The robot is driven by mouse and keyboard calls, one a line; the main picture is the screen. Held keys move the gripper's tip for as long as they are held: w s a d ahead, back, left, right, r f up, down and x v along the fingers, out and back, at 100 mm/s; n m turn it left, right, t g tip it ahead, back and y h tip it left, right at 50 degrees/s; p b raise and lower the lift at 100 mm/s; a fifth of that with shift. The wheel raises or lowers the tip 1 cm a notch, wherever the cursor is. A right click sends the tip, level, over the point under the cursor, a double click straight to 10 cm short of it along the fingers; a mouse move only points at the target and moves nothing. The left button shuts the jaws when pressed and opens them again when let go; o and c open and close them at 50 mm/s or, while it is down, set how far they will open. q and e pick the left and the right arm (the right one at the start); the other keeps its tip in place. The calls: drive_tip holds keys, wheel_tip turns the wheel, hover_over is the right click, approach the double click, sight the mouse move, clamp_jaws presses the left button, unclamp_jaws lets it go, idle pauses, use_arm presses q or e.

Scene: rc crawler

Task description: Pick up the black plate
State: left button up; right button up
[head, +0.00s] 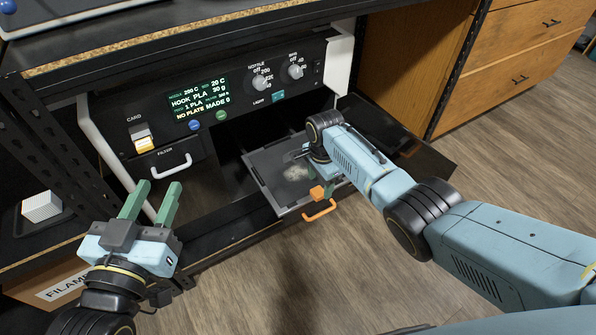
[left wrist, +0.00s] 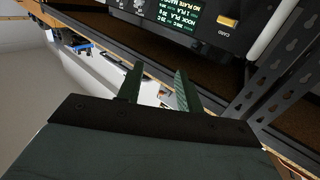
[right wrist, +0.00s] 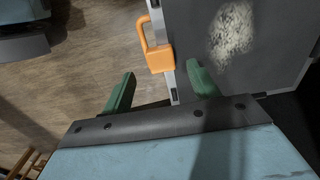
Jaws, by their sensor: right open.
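A dark plate with a pale speckled patch (head: 268,170) lies flat on the pulled-out part of the printer, in front of its dark opening. An orange handle (head: 320,211) sticks out at its front edge. In the right wrist view the dark plate (right wrist: 270,75) fills the upper right, with the orange handle (right wrist: 158,55) at its light edge. My right gripper (right wrist: 161,72) is open and empty, its fingers spread around the edge near the handle; contact cannot be told. My left gripper (head: 158,183) is open and empty, left of the plate. It also shows in the left wrist view (left wrist: 159,67).
The printer panel (head: 210,95) has a screen reading "NO PLATE", knobs and a card slot. A filter handle (head: 165,180) is below. A dark open panel (head: 425,155) lies right of my right gripper. A wooden cabinet (head: 520,60) stands at right; the floor in front is clear.

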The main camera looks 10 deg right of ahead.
sight(318, 191)
wheel_tip(318, 191, down, 3)
drive_tip(key=shift+a+r+b, duration=0.1)
drive_tip(key=shift+a+b, duration=0.05)
drive_tip(key=shift+b, duration=1.05)
drive_tip(key=shift+f, duration=0.35)
use_arm(q)
wheel_tip(318, 191, up, 8)
drive_tip(key=s+t+h, duration=0.2)
drive_tip(key=t, duration=0.4)
drive_tip(key=shift+s+d+r, duration=0.15)
drive_tip(key=shift+s+d, duration=0.1)
drive_tip(key=shift+d, duration=0.05)
use_arm(e)
drive_tip(key=shift+c, duration=0.4)
drive_tip(key=c, duration=1)
drive_tip(key=shift+w, duration=0.1)
drive_tip(key=shift+c, duration=0.5)
use_arm(q)
drive_tip(key=shift+w, duration=0.1)
use_arm(e)
drive_tip(key=shift+r, duration=0.15)
